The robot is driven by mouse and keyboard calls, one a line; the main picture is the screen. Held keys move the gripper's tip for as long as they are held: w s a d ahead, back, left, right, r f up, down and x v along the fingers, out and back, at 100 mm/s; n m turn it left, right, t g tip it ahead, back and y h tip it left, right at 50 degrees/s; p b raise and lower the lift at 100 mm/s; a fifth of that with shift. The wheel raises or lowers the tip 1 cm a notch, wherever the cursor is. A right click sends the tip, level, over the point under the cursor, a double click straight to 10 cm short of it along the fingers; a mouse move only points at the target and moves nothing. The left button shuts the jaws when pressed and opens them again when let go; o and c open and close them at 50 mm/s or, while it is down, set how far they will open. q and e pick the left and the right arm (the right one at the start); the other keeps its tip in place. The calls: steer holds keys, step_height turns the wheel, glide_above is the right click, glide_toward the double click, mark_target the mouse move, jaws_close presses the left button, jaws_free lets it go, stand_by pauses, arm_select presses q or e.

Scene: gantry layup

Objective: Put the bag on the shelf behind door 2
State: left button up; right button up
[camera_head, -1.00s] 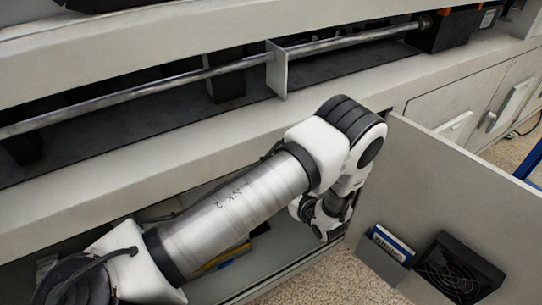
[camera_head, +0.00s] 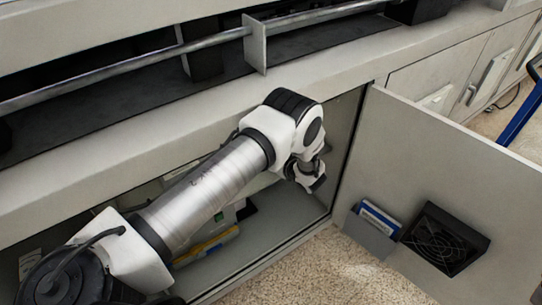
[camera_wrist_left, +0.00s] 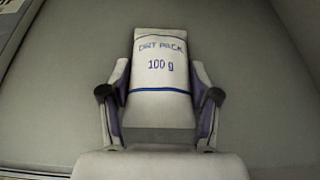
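The bag (camera_wrist_left: 160,45) is a white packet with blue lettering, "100 g", in the left wrist view. My left gripper (camera_wrist_left: 160,72) has its fingers against both sides of it, shut on it. Behind the bag is a plain grey surface. In the head view my left arm reaches from the left into the open cabinet (camera_head: 283,216); the bag is hidden there. The open door (camera_head: 440,145) stands swung out at the right; no number is readable on it. My right gripper is out of view.
Papers and a yellow item (camera_head: 207,247) lie low in the cabinet, left of my wrist. A blue booklet in a holder (camera_head: 376,222) and a black fan (camera_head: 444,239) are on the door's inner face. A ledge and rail run above. Closed doors (camera_head: 505,75) are beyond.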

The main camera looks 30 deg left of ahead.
arm_select(q)
steer(key=o, duration=0.4)
steer(key=shift+r, duration=0.1)
steer(key=shift+d+r+p, duration=0.15)
steer(key=shift+d+p, duration=0.1)
steer(key=shift+p, duration=0.05)
steer(key=p+v, duration=0.1)
steer(key=v, duration=1)
steer(key=shift+s+d+r, duration=0.15)
steer(key=shift+d+r, duration=0.05)
